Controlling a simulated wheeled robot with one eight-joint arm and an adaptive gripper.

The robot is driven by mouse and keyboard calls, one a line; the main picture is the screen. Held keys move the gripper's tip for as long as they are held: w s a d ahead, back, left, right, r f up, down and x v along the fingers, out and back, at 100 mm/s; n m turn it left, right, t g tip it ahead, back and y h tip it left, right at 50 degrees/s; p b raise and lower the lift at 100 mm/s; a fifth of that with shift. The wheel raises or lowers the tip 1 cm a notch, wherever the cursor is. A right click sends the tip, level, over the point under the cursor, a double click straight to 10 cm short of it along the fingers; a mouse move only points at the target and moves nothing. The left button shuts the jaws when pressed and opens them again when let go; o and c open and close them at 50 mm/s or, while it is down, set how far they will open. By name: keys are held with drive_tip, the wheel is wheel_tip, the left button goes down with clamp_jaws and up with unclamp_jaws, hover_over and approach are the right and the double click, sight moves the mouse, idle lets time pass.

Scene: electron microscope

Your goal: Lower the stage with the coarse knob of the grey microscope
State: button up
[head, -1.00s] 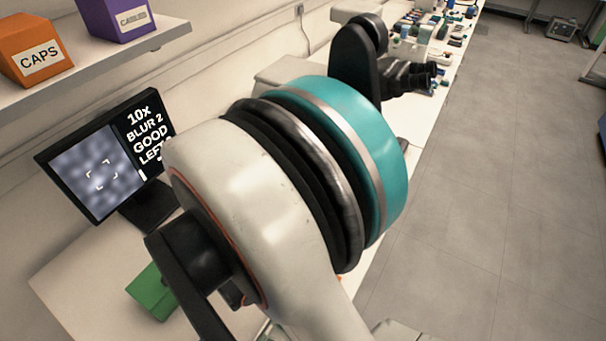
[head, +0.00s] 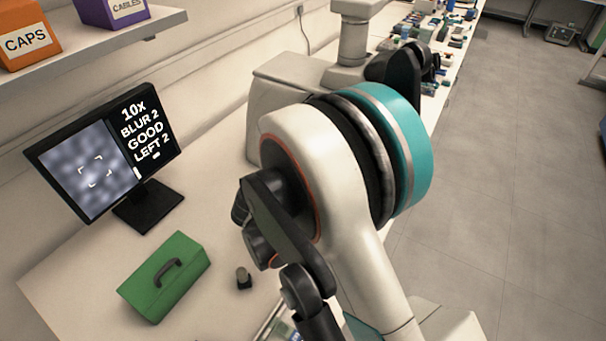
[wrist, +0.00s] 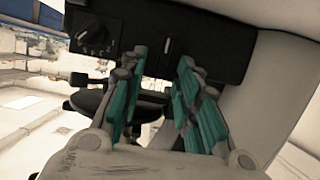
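The grey microscope (head: 290,85) stands on the bench behind my arm in the head view, its pale column (head: 355,38) rising at the top. My arm covers much of it, and its coarse knob cannot be made out there. In the wrist view a black panel (wrist: 215,45) on a pale body carries a round dial (wrist: 95,35) and a slot with a pale lever. I cannot tell whether either is the coarse knob. My gripper (wrist: 160,64) is open, its teal-padded fingers apart and nothing visible between them, close below the panel in the picture. The head view hides my gripper.
A monitor (head: 90,175) reads 10x, BLUR 2, GOOD, LEFT 2. Orange (head: 28,38) and purple (head: 115,10) boxes stand on the shelf. The floor (head: 500,180) at right is clear.

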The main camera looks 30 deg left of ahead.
drive_tip(key=shift+c, duration=0.4)
clamp_jaws()
drive_tip(key=n+h, duration=0.1)
drive_tip(key=a+n+h+b, duration=0.1)
drive_tip(key=shift+f+n, duration=0.15)
drive_tip(key=shift+n, duration=0.15)
drive_tip(key=n, duration=0.1)
drive_tip(key=n+h+b, duration=0.1)
drive_tip(key=shift+w+a+f+n, duration=0.1)
drive_tip(key=shift+a+f+n, duration=0.1)
drive_tip(key=shift+a+n, duration=0.15)
drive_tip(key=n+h, duration=0.2)
drive_tip(key=a+f+n+t+h+b, duration=0.1)
drive_tip(key=n, duration=0.1)
drive_tip(key=shift+n, duration=0.25)
idle(0.3)
